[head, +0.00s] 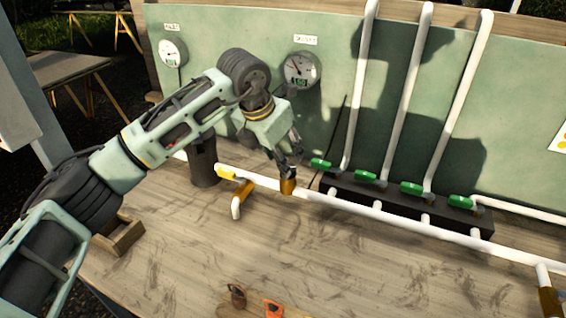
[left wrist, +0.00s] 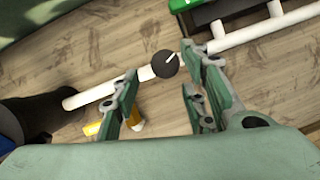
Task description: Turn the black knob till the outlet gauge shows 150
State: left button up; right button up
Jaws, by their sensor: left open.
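The black knob (left wrist: 164,65) shows in the left wrist view as a round dark cap with a white mark pointing up and right. It sits on the white pipe, above a brass-coloured valve body (head: 288,187) in the head view, where my gripper hides most of it. My left gripper (head: 289,155) is open just above the knob; in the left wrist view its spread fingers (left wrist: 162,80) lie on both sides of it, contact not clear. The outlet gauge (head: 300,69) is on the green panel; its small green display seems to read 60. My right gripper is not in view.
Another gauge (head: 172,52) hangs at the panel's left. Several green-handled valves (head: 366,177) stand on a black block right of the knob, with white pipes rising. A yellow-handled branch (head: 237,190) and a dark cylinder (head: 204,165) stand left. The front wooden bench (head: 370,265) is mostly clear.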

pick_arm(q)
jog(key=v, duration=0.8)
jog(key=shift+r, duration=0.15)
